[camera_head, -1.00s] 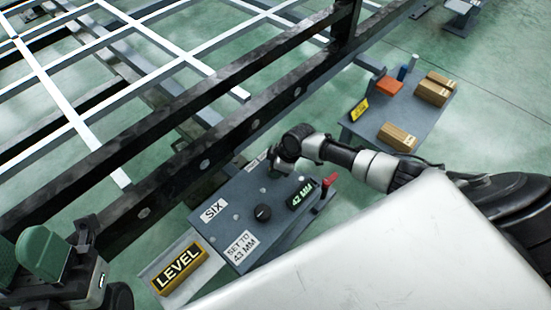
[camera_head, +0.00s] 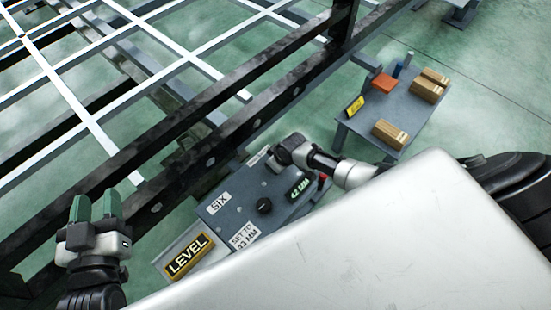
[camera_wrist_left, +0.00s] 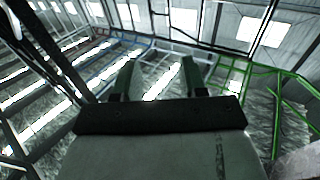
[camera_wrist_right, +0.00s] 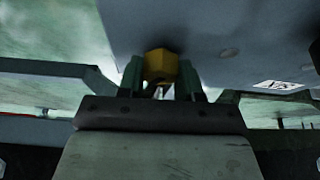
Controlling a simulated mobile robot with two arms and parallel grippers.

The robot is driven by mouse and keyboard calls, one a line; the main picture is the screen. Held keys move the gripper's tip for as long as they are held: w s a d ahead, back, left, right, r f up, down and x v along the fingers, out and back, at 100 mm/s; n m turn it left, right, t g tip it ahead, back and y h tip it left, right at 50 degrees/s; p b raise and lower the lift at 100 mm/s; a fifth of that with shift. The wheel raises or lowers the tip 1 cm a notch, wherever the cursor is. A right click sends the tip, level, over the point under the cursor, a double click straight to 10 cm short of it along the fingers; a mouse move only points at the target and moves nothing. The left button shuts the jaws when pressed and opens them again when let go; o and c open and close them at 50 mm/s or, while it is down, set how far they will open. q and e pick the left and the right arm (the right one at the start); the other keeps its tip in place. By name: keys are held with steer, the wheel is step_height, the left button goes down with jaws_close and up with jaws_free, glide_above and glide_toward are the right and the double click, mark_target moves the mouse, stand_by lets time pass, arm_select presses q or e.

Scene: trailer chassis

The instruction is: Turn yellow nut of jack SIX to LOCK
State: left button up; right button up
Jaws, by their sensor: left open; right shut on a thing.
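The jack box (camera_head: 237,208) carries a SIX label (camera_head: 219,203), a black knob (camera_head: 264,205), a display reading 42 MM (camera_head: 299,188) and a SET TO 43 MM label (camera_head: 243,236). The yellow nut (camera_wrist_right: 160,65) shows in the right wrist view, between the fingers of my right gripper (camera_wrist_right: 161,82), which is shut on it. In the head view my right wrist is at the box's far edge and hides the nut. The LOCK marking cannot be read. My left gripper (camera_head: 95,208) is open and empty, left of the box; its fingers also show in the left wrist view (camera_wrist_left: 156,80).
The dark chassis beam (camera_head: 180,120) runs behind the box. A side table (camera_head: 385,110) at the right holds cardboard boxes (camera_head: 390,134) and an orange block (camera_head: 383,83).

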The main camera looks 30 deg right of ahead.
steer(key=shift+r+m+h+p, duration=0.1)
steer(key=shift+m+h+p, duration=0.2)
steer(key=shift+m+p, duration=0.55)
steer(key=shift+m+h+p, duration=0.4)
steer(key=shift+m+p, duration=0.25)
steer(key=shift+m, duration=0.3)
arm_select(q)
steer(key=s+a+f+g+y, duration=0.2)
steer(key=s+a+f+g, duration=0.1)
steer(key=s+f+g, duration=0.4)
steer(key=shift+s+a+f+n+g+y, duration=0.3)
steer(key=shift+a+f+g+y, duration=0.1)
steer(key=shift+f+g, duration=0.95)
steer(key=shift+r, duration=0.15)
arm_select(e)
steer(key=o, duration=0.9)
arm_select(q)
steer(key=shift+g, duration=0.25)
arm_select(e)
steer(key=shift+o, duration=0.2)
